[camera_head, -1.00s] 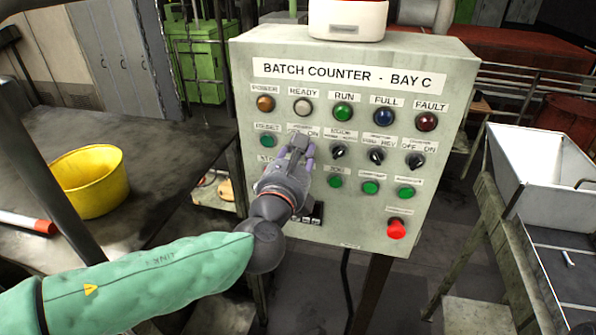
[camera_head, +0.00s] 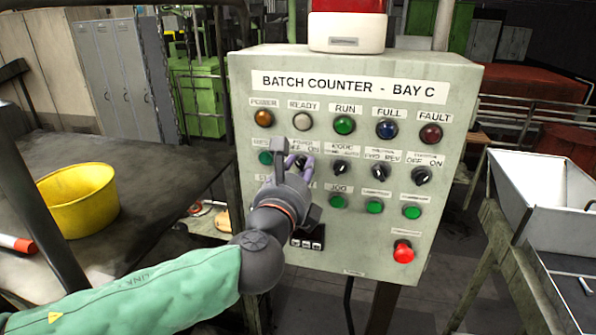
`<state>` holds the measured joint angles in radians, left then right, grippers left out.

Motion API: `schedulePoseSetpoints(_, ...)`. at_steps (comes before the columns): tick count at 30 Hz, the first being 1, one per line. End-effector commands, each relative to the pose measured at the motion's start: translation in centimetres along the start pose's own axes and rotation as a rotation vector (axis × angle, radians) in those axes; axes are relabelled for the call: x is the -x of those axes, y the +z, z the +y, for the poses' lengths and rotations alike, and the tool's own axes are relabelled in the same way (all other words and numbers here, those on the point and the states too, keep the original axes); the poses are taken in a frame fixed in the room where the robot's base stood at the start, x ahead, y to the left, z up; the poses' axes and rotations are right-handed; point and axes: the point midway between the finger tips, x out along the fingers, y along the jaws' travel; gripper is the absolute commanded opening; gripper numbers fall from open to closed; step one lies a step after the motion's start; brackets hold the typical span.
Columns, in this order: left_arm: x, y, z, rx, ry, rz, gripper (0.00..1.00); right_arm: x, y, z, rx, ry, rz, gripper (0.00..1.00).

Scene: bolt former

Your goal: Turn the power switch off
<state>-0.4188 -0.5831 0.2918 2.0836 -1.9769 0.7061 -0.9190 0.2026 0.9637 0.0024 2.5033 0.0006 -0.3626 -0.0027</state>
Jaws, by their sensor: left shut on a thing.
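The control panel (camera_head: 455,110), titled "BATCH COUNTER - BAY C", stands in front of me. My left gripper (camera_head: 292,158) is at the panel face, shut on the power switch (camera_head: 301,162), in the second row under the READY lamp. The switch label shows OFF and ON, partly covered by a finger. Most of the knob is hidden by the fingers, so I cannot tell which way it points. The amber POWER lamp (camera_head: 264,119) is at the upper left of the panel. My right gripper is not in view.
Other black selector knobs (camera_head: 340,168) sit to the right in the same row, with green buttons (camera_head: 375,207) below. A red button (camera_head: 403,251) is at lower right. A yellow bucket (camera_head: 78,205) stands on the left table; a white bin (camera_head: 540,215) is at right.

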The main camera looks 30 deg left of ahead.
Motion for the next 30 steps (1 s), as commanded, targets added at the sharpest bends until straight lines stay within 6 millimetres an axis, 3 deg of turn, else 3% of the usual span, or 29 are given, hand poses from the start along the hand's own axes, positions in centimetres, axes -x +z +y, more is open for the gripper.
schedulePoseSetpoints(1, -0.1, -1.1, 0.1, -0.006, 0.001, 0.02, 0.0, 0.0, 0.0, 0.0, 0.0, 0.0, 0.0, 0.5)
schedulePoseSetpoints(4, -0.1, -1.1, 0.1, -0.006, 0.001, 0.02, 0.0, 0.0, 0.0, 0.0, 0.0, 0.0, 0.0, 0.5)
schedulePoseSetpoints(5, -0.1, -1.1, 0.1, -0.006, 0.001, 0.02, 0.37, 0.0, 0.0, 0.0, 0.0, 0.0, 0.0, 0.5)
schedulePoseSetpoints(6, -0.1, -1.1, 0.1, -0.006, 0.001, 0.02, 0.49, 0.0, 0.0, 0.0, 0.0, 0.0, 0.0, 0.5)
schedulePoseSetpoints(7, -0.1, -1.0, 0.1, -0.006, 0.001, 0.019, 0.51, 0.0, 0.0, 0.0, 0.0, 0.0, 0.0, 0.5)
schedulePoseSetpoints(20, -0.1, 0.4, -0.5, -0.001, 0.0, 0.005, 0.51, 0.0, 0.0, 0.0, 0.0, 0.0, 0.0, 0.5)
schedulePoseSetpoints(27, -0.1, 4.1, -2.9, 0.002, -0.006, 0.003, 0.51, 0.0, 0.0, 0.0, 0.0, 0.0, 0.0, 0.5)
schedulePoseSetpoints(28, 0.0, 4.7, -3.2, 0.002, -0.007, 0.001, 0.54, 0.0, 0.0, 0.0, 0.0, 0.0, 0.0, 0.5)
schedulePoseSetpoints(30, 0.0, 5.9, -3.9, 0.003, -0.009, -0.001, 0.68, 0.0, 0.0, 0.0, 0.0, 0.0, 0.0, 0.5)
